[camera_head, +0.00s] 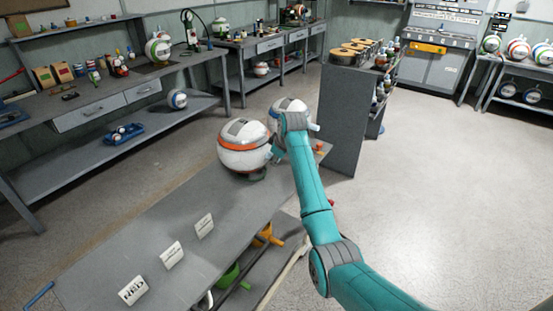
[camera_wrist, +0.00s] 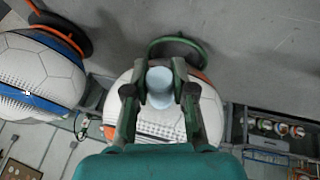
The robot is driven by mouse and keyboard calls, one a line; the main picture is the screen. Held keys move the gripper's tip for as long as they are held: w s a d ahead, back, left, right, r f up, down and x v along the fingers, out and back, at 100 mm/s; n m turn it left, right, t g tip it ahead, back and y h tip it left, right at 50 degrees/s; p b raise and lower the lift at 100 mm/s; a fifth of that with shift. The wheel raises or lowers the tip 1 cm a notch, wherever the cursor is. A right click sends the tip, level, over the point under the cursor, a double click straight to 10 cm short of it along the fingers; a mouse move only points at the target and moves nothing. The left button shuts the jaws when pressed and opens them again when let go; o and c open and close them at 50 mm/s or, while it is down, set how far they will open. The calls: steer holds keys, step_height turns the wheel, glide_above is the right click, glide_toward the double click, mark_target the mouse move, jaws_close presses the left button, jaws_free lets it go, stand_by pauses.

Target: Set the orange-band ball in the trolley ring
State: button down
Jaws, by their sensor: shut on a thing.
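The white orange-band ball (camera_head: 243,151) is at the far end of the grey table in the head view. In the wrist view the ball (camera_wrist: 203,104) lies under my gripper (camera_wrist: 160,88), whose fingers are shut on its pale knob (camera_wrist: 160,76). My gripper (camera_head: 279,148) is at the ball's right side in the head view. A dark green ring (camera_head: 251,175) shows below the ball; in the wrist view the green ring (camera_wrist: 178,42) shows partly, beyond the ball. I cannot tell whether the ball touches it.
A grey cabinet (camera_head: 343,118) stands behind.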

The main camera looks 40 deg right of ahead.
steer(key=shift+f, duration=0.2)
steer(key=c, duration=1)
jaws_free()
steer(key=shift+f, duration=0.1)
steer(key=shift+o, duration=0.2)
steer(key=shift+r, duration=0.4)
steer(key=v, duration=1.2)
